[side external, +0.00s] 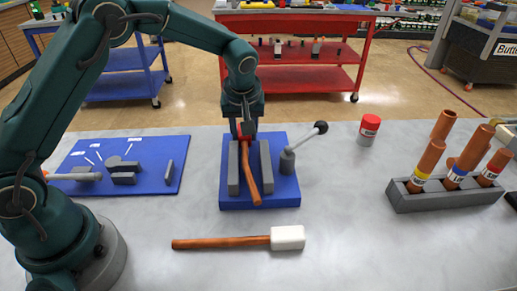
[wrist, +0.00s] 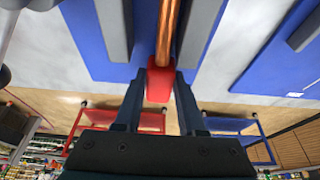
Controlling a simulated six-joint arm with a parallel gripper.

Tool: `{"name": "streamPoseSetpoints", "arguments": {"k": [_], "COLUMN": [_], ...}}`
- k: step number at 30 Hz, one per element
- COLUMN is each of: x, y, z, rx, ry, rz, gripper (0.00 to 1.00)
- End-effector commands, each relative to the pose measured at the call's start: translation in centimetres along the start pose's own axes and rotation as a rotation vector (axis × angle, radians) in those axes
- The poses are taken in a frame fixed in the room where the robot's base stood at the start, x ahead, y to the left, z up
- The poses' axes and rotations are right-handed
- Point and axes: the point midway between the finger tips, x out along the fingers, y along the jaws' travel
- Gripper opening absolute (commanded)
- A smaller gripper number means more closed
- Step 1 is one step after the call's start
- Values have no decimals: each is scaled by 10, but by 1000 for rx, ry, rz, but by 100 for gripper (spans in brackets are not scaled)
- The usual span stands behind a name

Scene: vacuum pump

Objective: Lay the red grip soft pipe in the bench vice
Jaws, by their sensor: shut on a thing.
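My gripper (side external: 245,128) is shut on the red grip of the soft pipe (side external: 251,178), at the far end of the bench vice. The copper-coloured pipe runs from the grip toward the camera between the two grey jaws of the vice (side external: 233,170) and bends a little to the right at its near end. In the wrist view the red grip (wrist: 160,83) sits between my fingertips, and the pipe lies between the jaws. I cannot tell whether the pipe touches the vice bed. The vice has a blue base and a lever with a black knob (side external: 321,127).
A grey rack (side external: 445,198) with several copper pipes stands at the right. A blue board (side external: 170,185) with grey parts lies at the left.

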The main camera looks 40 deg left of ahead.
Motion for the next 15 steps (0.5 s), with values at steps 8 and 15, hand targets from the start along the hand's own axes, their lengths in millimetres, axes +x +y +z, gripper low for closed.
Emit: {"name": "streamPoseSetpoints", "arguments": {"k": [8,15], "x": [3,3], "y": [0,0], "z": [1,1], "rx": [0,0], "ry": [1,1], "rz": [1,1], "gripper": [0,66]}}
